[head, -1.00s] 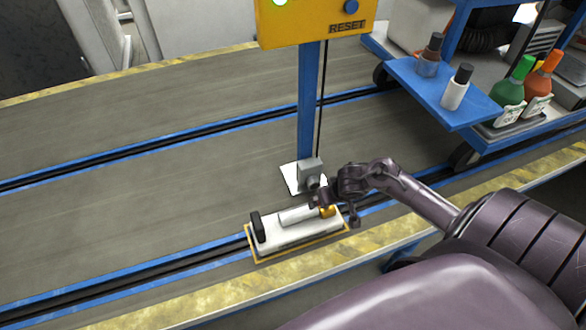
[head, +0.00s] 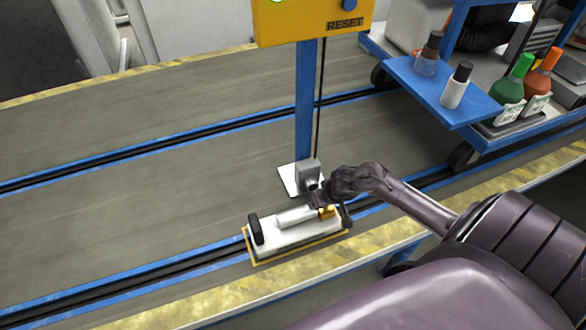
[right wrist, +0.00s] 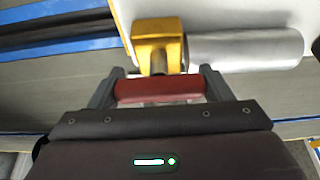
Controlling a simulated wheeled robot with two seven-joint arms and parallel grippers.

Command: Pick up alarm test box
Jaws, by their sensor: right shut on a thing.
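The alarm test box (head: 297,239) is a long white box with a black end handle, a grey-white cylinder on top and a yellow fitting. It lies at the belt's near edge in the head view, with a yellow outline along its base. My right gripper (head: 326,199) is at its right end, by the yellow fitting. In the right wrist view the fingers of my right gripper (right wrist: 158,88) stand on either side of a red bar, just below the yellow fitting (right wrist: 158,45). The white cylinder (right wrist: 245,48) is beside it. Any gap under the box is unclear. My left gripper is not in view.
A blue post (head: 306,100) with a yellow RESET panel (head: 312,18) rises just behind the box. A blue cart shelf (head: 428,92) with several bottles stands at the upper right. The belt (head: 120,210) left of the box is clear.

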